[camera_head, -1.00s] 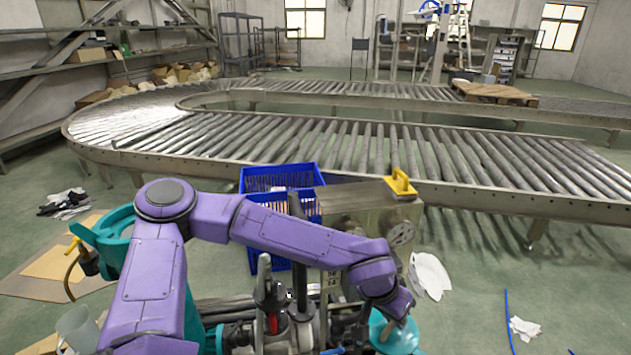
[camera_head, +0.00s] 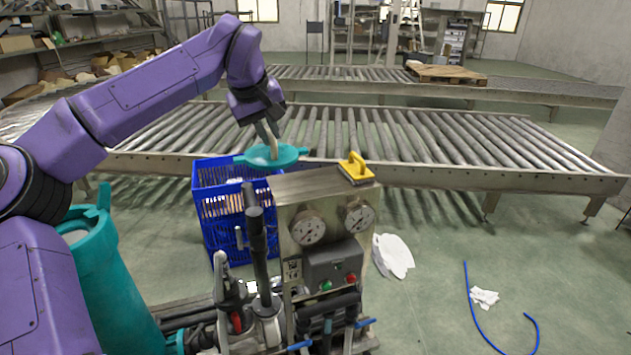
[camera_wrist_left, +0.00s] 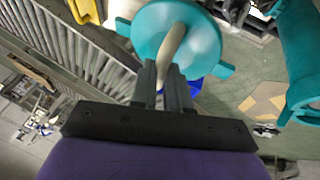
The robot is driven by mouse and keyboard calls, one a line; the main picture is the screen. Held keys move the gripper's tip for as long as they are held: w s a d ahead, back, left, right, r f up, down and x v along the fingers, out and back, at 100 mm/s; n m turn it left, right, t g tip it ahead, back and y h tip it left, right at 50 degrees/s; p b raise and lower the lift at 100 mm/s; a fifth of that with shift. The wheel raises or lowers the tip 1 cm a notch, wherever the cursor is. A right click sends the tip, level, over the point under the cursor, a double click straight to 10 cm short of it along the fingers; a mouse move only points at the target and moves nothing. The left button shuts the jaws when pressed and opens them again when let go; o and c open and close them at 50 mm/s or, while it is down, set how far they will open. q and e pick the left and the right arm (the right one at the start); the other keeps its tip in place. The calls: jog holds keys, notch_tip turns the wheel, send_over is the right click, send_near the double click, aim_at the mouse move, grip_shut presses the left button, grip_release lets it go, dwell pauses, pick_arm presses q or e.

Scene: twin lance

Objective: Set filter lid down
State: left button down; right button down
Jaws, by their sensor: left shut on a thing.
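The filter lid (camera_head: 272,157) is a round teal disc with side lugs and a pale curved handle. The left wrist view also shows the lid (camera_wrist_left: 178,38), with the handle between the fingers (camera_wrist_left: 165,78). The teal filter housing (camera_head: 105,275) stands at lower left, partly behind my purple arm; its top looks open. The right gripper is not in view.
A blue crate (camera_head: 222,215) stands behind the metal gauge box (camera_head: 325,200), which has a yellow-handled tool (camera_head: 356,168) on top. A roller conveyor (camera_head: 400,140) runs behind. White rags and a blue hose (camera_head: 467,290) lie on the floor at right.

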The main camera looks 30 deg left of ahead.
pick_arm(q)
jog(key=w+f+p, duration=0.2)
jog(key=w+f, duration=0.4)
jog(key=w+f+p, duration=0.3)
jog(key=w+f, duration=0.3)
jog(key=w, duration=0.1)
jog(key=shift+w+d+f, duration=0.1)
jog(key=shift+d, duration=0.05)
jog(key=shift+w+a+f, duration=0.1)
jog(key=shift+a+f, duration=0.1)
jog(key=shift+f, duration=0.05)
jog(key=c, duration=1.1)
grip_release()
jog(key=shift+d, duration=0.15)
jog(key=b+v, duration=0.2)
jog(key=v, duration=1)
